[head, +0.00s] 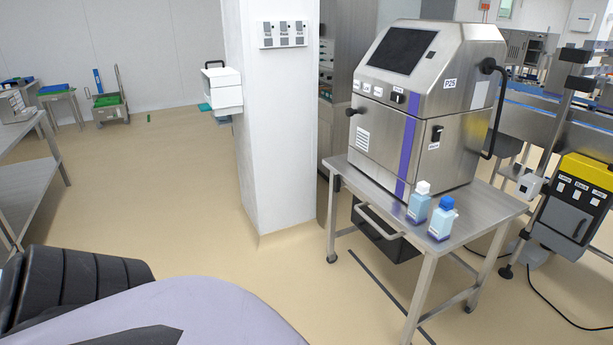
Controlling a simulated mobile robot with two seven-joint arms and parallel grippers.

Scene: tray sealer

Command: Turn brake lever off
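No part in the head view can be clearly identified as the brake lever. A steel machine labelled P25 (420,100) stands on a steel wheeled table (480,218). Neither of my grippers is in view.
Two bottles, one white-capped (419,203) and one blue-capped (442,220), stand at the table's front edge. A white pillar (270,150) is left of the machine. A yellow and grey box (577,200) and a cable (555,305) are at right. The floor at left centre is clear.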

